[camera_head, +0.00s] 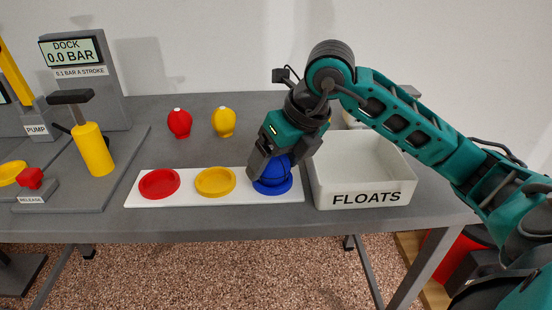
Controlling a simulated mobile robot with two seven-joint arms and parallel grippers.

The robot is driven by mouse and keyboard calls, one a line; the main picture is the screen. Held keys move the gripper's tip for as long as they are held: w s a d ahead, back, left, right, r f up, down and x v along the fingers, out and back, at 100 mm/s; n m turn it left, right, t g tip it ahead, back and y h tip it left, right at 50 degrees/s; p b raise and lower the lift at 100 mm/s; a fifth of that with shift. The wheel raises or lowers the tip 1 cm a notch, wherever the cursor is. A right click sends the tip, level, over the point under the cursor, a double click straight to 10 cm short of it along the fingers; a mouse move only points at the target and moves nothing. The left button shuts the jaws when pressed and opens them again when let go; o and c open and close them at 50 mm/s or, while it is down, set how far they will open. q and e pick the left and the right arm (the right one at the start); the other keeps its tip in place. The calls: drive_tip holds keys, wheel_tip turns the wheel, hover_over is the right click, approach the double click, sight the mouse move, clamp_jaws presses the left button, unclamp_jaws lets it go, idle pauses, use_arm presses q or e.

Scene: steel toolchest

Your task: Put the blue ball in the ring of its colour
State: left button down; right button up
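The blue ball (277,171) sits low over the blue ring (273,188) at the right end of the white strip (143,199). It appears to rest in the ring, though I cannot tell whether it is fully seated. My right gripper (281,162) reaches down from the upper right, tilted, with its fingers on either side of the ball and partly hiding it. I cannot tell whether the fingers press on the ball or stand slightly apart from it. The red ring (159,183) and yellow ring (215,181) are empty. My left gripper is not in view.
A red float (180,123) and a yellow float (223,122) stand behind the strip. A white FLOATS box (363,198) is close to the right of the blue ring, under my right arm. A pump dock with a yellow cylinder (93,150) fills the left.

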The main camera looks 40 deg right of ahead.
drive_tip(key=shift+o, duration=0.7)
drive_tip(key=shift+r, duration=0.1)
drive_tip(key=shift+r+p, duration=0.2)
drive_tip(key=shift+p, duration=0.1)
drive_tip(key=p+v, duration=0.2)
drive_tip(key=v, duration=1)
drive_tip(key=shift+p, duration=0.3)
drive_tip(key=shift+s+f, duration=0.15)
